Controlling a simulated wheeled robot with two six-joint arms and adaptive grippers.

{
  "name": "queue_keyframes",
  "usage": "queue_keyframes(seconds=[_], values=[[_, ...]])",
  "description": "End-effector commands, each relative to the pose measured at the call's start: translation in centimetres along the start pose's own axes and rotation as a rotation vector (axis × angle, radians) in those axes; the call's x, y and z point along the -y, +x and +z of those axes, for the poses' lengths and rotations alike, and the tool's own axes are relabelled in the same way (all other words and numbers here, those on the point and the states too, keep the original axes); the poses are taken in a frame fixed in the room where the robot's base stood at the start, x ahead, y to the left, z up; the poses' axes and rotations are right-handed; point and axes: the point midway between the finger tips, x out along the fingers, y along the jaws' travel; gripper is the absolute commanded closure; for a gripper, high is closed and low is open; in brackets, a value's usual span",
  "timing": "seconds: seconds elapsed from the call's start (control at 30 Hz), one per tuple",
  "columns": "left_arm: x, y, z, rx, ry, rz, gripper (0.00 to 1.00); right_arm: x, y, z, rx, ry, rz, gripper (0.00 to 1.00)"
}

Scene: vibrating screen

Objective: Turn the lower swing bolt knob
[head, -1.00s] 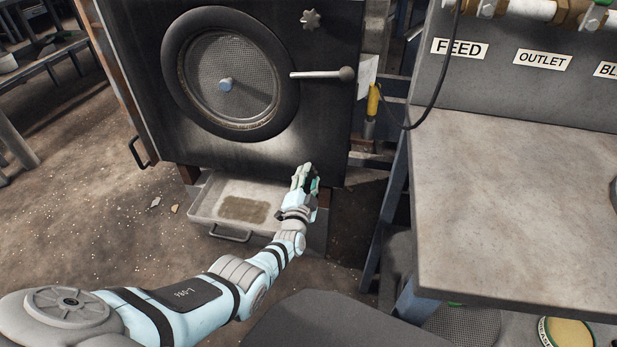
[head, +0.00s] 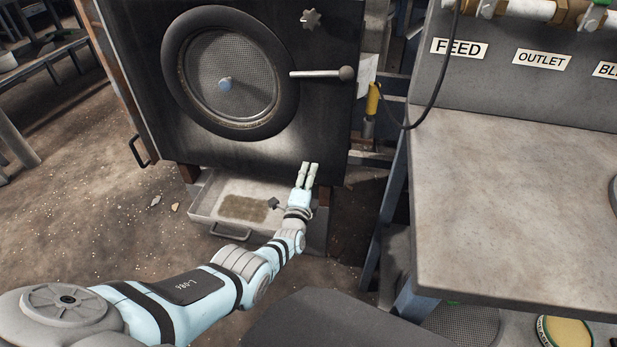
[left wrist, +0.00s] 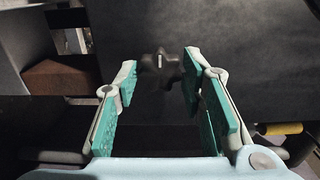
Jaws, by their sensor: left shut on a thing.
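The lower swing bolt knob (left wrist: 156,64) is a dark lobed knob with a light mark, seen in the left wrist view against the dark panel. My left gripper (head: 309,166) has its fingertips on either side of this knob and is shut on it. In the head view the gripper hides the knob at the lower right of the dark door (head: 270,150). A similar star-shaped upper knob (head: 311,19) sits near the top of the door. My right gripper is not in view.
The door has a round mesh window (head: 228,75) and a lever with a ball end (head: 320,74) above my gripper. A shallow tray (head: 205,200) projects below the door. A yellow-handled item (head: 373,98) hangs to the right. A grey bench (head: 520,200) stands on the right.

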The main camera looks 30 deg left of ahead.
Motion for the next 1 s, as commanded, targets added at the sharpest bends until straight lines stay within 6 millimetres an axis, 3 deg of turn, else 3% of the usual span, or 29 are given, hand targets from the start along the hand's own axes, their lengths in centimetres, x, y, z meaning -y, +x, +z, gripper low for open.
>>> queue_keyframes(seconds=[0.47,0.5,0.57,1.0], values=[[-0.15,-0.07,0.04,0.0,0.015,0.003,0.91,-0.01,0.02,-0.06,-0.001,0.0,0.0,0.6],[-0.15,-0.07,0.04,0.0,0.015,0.003,0.57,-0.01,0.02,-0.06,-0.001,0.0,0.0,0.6],[-0.14,-0.06,0.03,0.0,0.015,0.003,0.48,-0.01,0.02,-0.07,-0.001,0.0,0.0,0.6],[-0.15,-0.32,0.02,0.002,0.014,0.0,0.45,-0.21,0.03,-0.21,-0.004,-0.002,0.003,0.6]])
